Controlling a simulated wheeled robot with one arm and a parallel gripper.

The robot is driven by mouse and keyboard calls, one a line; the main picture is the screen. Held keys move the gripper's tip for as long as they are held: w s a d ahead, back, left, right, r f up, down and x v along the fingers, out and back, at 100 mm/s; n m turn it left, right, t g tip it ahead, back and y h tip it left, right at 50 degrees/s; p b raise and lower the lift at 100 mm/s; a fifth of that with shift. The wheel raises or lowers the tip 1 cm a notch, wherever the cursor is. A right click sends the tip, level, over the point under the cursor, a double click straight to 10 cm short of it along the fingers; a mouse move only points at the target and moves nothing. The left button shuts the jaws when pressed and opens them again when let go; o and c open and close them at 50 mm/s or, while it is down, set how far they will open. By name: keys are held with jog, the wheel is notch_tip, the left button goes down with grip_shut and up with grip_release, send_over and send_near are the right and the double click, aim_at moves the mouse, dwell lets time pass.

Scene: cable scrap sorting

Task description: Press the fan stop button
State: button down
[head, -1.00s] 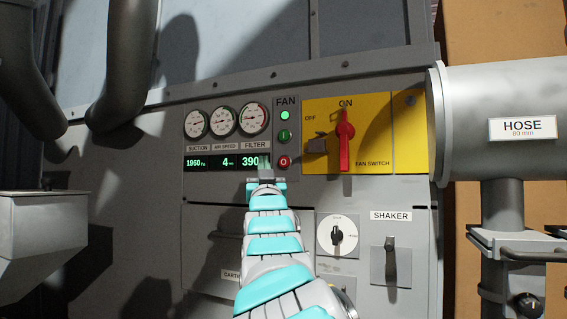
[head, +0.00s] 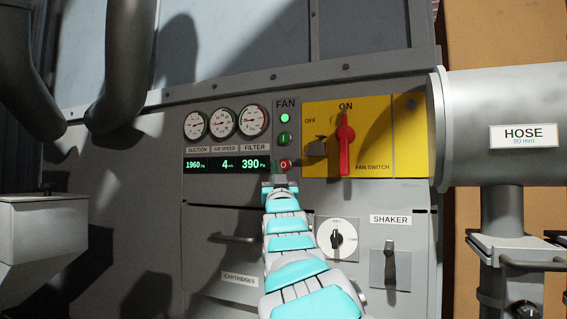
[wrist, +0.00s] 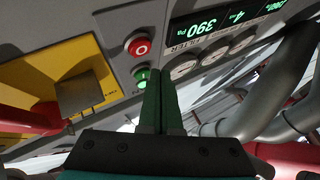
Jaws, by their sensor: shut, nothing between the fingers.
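The red fan stop button (head: 285,164), marked O, sits at the bottom of the FAN column on the grey panel. The green start button (head: 284,139), marked I, is above it, and a lit green lamp (head: 285,118) is at the top. My gripper (head: 276,167) is shut and empty, its tips just left of the red button in the head view. In the wrist view the red button (wrist: 140,47) shows fully, beyond and left of the shut green fingers (wrist: 160,75). The green button (wrist: 142,75) is close beside the fingertips there. Contact cannot be told.
The display (head: 227,164) reads 1960, 4 and 390, under three gauges (head: 224,122). A red fan switch handle (head: 345,143) stands at ON on a yellow plate right of the buttons. Shaker controls (head: 390,248) and a hose pipe (head: 510,100) are further right.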

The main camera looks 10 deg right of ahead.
jog(key=shift+w+d, duration=0.6)
jog(key=shift+w, duration=0.15)
jog(key=shift+w+d, duration=0.1)
jog(key=shift+w, duration=0.05)
dwell(1.5)
jog(key=shift+w+d, duration=0.15)
jog(key=shift+w, duration=0.05)
jog(key=shift+w+d, duration=0.25)
jog(key=shift+w, duration=0.1)
dwell(0.9)
jog(key=shift+s+a, duration=0.1)
dwell(0.3)
jog(key=shift+s+a+b, duration=0.35)
jog(key=shift+s+b, duration=0.1)
jog(key=shift+s, duration=0.15)
jog(key=shift+s+a+b, duration=0.4)
jog(key=shift+s+a, duration=0.35)
jog(key=shift+s, duration=0.25)
jog(key=shift+s+a+b, duration=0.35)
jog(key=shift+s+a, duration=0.4)
jog(key=shift+s, duration=0.25)
